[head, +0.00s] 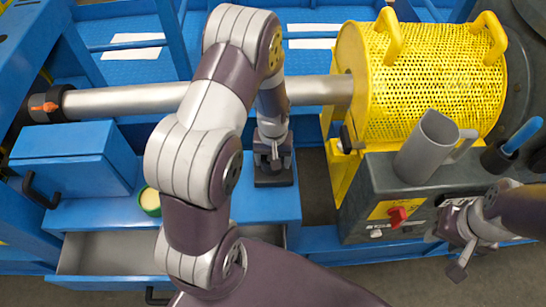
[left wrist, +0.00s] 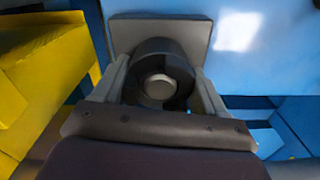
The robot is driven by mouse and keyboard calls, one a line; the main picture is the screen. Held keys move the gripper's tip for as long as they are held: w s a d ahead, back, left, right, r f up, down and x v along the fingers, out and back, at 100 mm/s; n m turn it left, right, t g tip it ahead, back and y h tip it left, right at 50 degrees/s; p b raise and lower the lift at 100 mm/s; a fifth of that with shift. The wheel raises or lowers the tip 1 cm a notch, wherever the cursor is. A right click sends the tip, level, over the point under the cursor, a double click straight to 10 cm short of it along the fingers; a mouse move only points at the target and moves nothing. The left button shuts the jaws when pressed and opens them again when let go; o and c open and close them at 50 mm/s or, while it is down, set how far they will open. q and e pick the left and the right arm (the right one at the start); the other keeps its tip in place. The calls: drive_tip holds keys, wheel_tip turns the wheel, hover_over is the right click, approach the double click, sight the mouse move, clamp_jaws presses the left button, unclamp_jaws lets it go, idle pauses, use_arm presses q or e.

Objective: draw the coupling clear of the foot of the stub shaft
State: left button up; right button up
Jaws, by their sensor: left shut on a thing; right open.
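The coupling (left wrist: 143,70) is a dark ring between the two grey fingers of my left gripper (left wrist: 158,92) in the left wrist view. The round light end of the stub shaft (left wrist: 159,87) shows inside the ring, so the coupling is around it. A grey foot plate (left wrist: 160,30) shows beyond the ring. How far the coupling stands from the foot cannot be told. In the head view my left gripper (head: 270,155) points down over the dark foot (head: 274,180) on the blue bench. My right gripper (head: 463,240) is open and empty, in front of the grey control box.
A yellow mesh guard (head: 430,85) and a grey jug (head: 427,145) stand right of the foot. A long grey shaft (head: 130,99) runs behind my left arm. A blue box (head: 75,165), a green-rimmed pot (head: 150,202) and an open drawer (head: 110,255) are at left.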

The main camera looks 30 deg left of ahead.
use_arm(q)
drive_tip(key=shift+r+p, duration=4.75)
drive_tip(key=shift+r, duration=0.65)
drive_tip(key=shift+w, duration=0.15)
